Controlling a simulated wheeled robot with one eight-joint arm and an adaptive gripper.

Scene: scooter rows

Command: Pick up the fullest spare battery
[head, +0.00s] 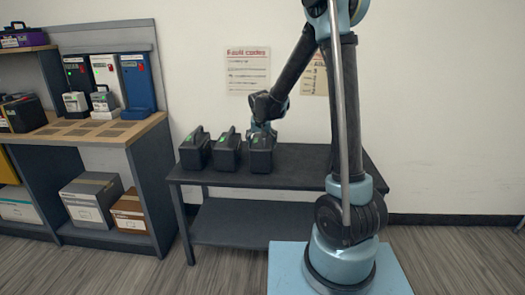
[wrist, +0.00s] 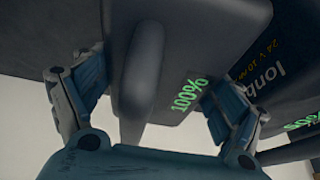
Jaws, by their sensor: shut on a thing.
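Three black spare batteries stand in a row on a dark table (head: 310,165) in the head view: left (head: 195,150), middle (head: 227,152) and right (head: 260,156). My gripper (head: 262,131) is on top of the right one. In the wrist view my gripper (wrist: 145,95) has its fingers on both sides of the handle (wrist: 143,75) and is shut on it. This battery reads 100% in green in the wrist view (wrist: 185,70). A neighbouring battery (wrist: 285,75) shows a green reading cut off by the frame edge. I cannot tell whether the held battery is off the table.
A shelf unit (head: 135,130) at the left holds chargers, boxes and small cases. The middle battery stands close beside the held one. The table is clear to the right. The wall with posters (head: 247,70) is behind.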

